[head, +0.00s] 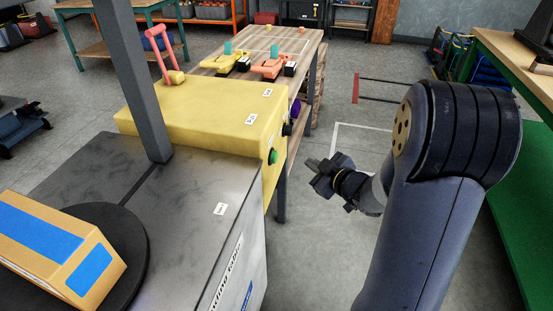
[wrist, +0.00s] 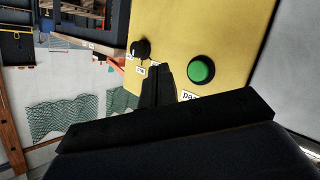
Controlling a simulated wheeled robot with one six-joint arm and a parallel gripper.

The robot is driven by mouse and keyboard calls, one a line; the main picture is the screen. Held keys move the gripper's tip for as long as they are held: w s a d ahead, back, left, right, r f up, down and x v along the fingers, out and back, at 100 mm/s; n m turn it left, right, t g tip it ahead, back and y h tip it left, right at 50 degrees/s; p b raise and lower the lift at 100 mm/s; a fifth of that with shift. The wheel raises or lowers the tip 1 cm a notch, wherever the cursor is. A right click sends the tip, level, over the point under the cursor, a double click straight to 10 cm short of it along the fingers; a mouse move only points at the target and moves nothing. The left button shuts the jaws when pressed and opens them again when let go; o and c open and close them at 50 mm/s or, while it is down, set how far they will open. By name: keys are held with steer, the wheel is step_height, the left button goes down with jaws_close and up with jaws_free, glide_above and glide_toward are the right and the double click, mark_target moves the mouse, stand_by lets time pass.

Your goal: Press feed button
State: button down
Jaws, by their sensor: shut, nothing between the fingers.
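A round green button (head: 273,157) sits on the right-hand face of a yellow machine box (head: 215,115). The green button (wrist: 201,70) also shows in the wrist view on the yellow panel (wrist: 232,30), with a white label partly hidden below it that starts with "pa". My gripper (head: 313,166) is shut and empty, to the right of the button and apart from the panel. In the wrist view its fingertips (wrist: 158,74) appear left of the button. A black knob (wrist: 141,48) with a small label is on the same panel; I cannot read that label.
A grey metal table (head: 190,200) with a dark post and a turntable carrying a box (head: 60,250) adjoins the machine. A red lever (head: 163,52) stands on the yellow box. A wooden bench (head: 300,45) is behind.

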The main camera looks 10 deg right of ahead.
steer(key=w+a+b, duration=0.1)
steer(key=w+a, duration=0.1)
steer(key=a, duration=0.4)
steer(key=shift+w+b, duration=0.2)
steer(key=shift+b, duration=0.1)
stand_by(1.8)
steer(key=shift+w+a, duration=0.15)
steer(key=shift+a, duration=0.2)
steer(key=shift+w+a, duration=0.25)
steer(key=shift+a, duration=0.25)
stand_by(0.6)
stand_by(0.3)
steer(key=shift+s+d, duration=0.4)
steer(key=shift+d, duration=0.45)
steer(key=shift+s+d+p, duration=0.3)
steer(key=shift+d, duration=0.5)
steer(key=shift+s+d+p, duration=0.25)
steer(key=shift+s+d, duration=0.1)
steer(key=shift+d, duration=0.4)
steer(key=shift+s+d+p, duration=0.3)
steer(key=shift+d, duration=0.5)
steer(key=shift+a, duration=0.1)
